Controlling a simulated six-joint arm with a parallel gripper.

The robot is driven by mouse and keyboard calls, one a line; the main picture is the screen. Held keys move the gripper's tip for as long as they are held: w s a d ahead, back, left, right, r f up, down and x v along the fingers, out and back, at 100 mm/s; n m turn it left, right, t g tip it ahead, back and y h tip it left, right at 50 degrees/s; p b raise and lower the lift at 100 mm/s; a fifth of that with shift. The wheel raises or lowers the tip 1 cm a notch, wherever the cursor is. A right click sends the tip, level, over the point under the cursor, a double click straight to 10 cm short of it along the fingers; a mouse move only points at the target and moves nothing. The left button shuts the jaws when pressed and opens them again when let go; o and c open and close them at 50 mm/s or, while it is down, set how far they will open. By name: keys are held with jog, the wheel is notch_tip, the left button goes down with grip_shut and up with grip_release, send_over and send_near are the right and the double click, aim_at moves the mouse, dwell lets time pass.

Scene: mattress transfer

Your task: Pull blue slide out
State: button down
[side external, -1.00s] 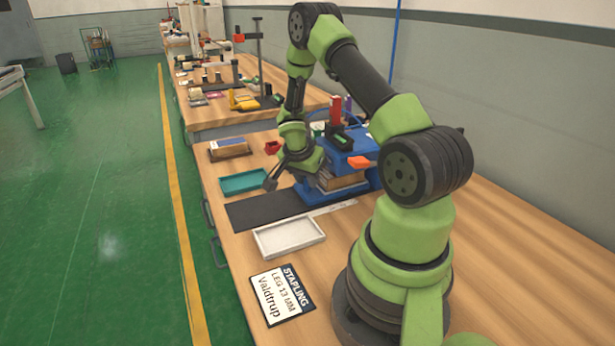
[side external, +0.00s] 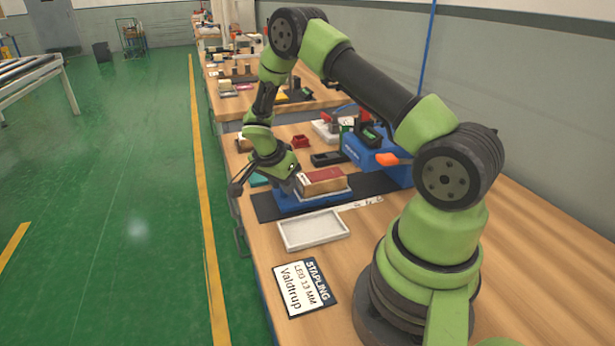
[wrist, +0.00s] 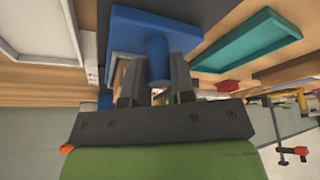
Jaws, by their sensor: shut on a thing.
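The blue slide (side external: 312,203) is drawn out of the blue press (side external: 372,158) toward the left. It bears a brown block with a reddish top (side external: 322,180). My gripper (wrist: 155,78) is shut on the slide's round blue handle (wrist: 157,58), with one dark finger on each side, in the wrist view. The slide's blue plate (wrist: 150,25) shows beyond the handle. In the side view my wrist covers the slide's left end, and the grip on the handle is hidden there.
A dark mat (side external: 264,208) lies under the slide. A white tray (side external: 312,230) and a stapling sign (side external: 304,288) lie in front. A teal tray (wrist: 250,45) is partly hidden behind my wrist in the side view. Beyond the table's left edge is green floor.

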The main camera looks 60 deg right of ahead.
jog(key=shift+w+a, duration=1.55)
jog(key=c, duration=1.2)
grip_release()
jog(key=shift+w, duration=0.1)
jog(key=shift+c, duration=0.2)
jog(key=v, duration=1)
